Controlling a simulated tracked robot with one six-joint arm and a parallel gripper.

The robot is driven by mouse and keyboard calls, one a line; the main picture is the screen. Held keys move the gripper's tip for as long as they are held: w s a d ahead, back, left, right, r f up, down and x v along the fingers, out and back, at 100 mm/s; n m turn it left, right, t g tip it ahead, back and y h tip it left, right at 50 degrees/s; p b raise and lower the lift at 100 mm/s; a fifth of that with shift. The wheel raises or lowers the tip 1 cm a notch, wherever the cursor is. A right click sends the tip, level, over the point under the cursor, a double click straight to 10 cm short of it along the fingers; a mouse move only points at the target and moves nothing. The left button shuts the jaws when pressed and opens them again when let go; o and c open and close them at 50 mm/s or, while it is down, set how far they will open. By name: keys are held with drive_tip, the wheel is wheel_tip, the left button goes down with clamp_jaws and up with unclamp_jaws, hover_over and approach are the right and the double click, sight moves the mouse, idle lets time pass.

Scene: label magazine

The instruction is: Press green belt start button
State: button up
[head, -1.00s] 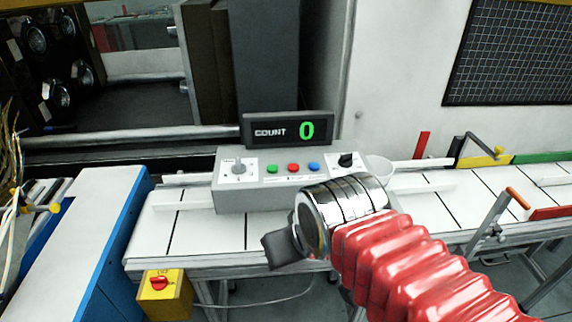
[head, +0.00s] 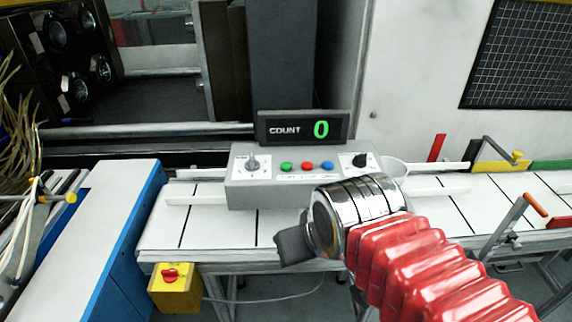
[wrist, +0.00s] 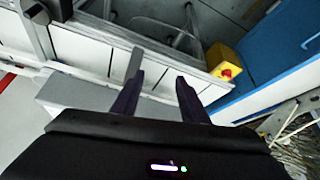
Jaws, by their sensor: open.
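The green button (head: 286,167) is the leftmost of three coloured buttons on the grey control box (head: 270,196) standing on the white belt. A red button (head: 308,167) and a blue button (head: 327,166) sit to its right. My gripper (head: 284,246) is in front of and below the box in the head view, apart from the green button; its fingers are mostly hidden there. In the wrist view my gripper (wrist: 160,88) shows two dark fingers spread apart with nothing between them. The buttons cannot be made out in the wrist view.
A counter display (head: 302,128) reading 0 stands behind the box. A blue-edged white table (head: 100,240) is at left.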

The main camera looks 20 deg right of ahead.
clamp_jaws()
idle(1.4)
